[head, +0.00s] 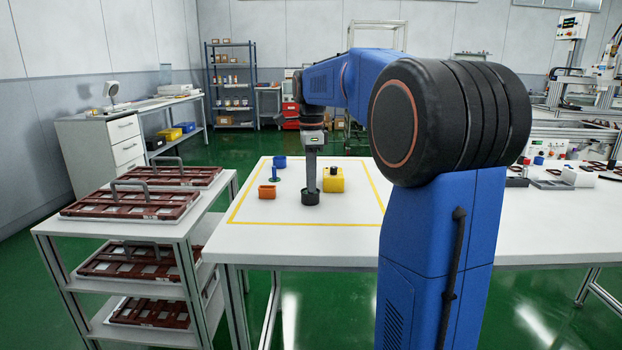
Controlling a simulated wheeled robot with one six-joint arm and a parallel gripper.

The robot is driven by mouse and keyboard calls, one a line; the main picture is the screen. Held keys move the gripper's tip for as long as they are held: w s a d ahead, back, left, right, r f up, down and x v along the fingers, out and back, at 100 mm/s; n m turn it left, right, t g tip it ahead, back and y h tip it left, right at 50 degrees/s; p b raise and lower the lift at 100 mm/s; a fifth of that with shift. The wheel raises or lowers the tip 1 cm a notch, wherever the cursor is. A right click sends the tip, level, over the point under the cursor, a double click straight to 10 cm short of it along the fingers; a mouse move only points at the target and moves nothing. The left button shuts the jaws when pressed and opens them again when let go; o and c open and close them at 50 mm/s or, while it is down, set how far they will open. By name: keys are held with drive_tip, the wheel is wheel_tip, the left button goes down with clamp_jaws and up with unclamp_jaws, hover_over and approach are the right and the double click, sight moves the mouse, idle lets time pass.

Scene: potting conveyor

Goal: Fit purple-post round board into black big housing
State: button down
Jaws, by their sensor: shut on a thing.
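The black big housing (311,198) is a dark round cup on the white table, inside a yellow outlined area. My gripper (311,190) points straight down with its fingertips at the housing's mouth. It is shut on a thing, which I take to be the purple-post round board. The board is hidden by the fingers and the housing wall, and no purple shows. I cannot tell how deep the board sits or whether it is level.
A yellow block (334,181) with a dark knob stands close to the gripper's right. The table (300,238) is clear in front.

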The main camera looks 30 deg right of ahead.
drive_tip(key=c, duration=1.7)
unclamp_jaws()
drive_tip(key=shift+r, duration=0.1)
drive_tip(key=shift+r, duration=3.4)
drive_tip(key=shift+a, duration=0.1)
